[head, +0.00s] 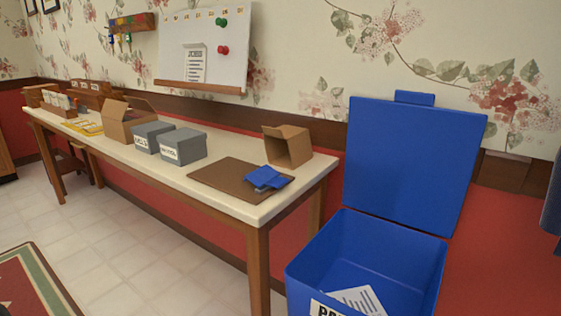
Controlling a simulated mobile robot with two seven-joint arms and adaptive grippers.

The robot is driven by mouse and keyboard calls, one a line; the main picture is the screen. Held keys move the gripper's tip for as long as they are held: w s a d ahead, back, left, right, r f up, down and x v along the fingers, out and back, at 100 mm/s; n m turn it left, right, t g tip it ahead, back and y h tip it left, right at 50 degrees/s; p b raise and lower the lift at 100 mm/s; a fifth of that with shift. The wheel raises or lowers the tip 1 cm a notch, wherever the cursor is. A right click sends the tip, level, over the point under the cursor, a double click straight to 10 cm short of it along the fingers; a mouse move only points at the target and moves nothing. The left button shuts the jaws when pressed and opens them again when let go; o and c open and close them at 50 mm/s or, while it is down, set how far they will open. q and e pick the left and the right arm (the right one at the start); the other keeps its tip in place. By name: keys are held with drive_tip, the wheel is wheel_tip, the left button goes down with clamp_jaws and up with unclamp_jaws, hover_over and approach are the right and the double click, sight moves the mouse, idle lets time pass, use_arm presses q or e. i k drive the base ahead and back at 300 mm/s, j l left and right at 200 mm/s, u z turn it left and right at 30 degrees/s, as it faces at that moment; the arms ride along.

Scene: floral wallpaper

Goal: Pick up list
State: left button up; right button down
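A white paper list headed "JOBS" (195,64) hangs upright on the white board (232,50) on the wall, above the back edge of the long table. Its lines are too small to read. Another printed sheet (358,300) lies inside the open blue bin at the lower right, partly hidden by the bin's front wall. Neither of my grippers is in view.
The long table (225,195) holds grey boxes (184,146), an open cardboard box (122,122), a small open carton (288,146) and a brown mat (216,177) with blue items. The blue bin (405,240) stands at its right end. Tiled floor (150,265) is clear in front.

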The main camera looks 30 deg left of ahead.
sight(195, 53)
drive_tip(key=u, duration=1.55)
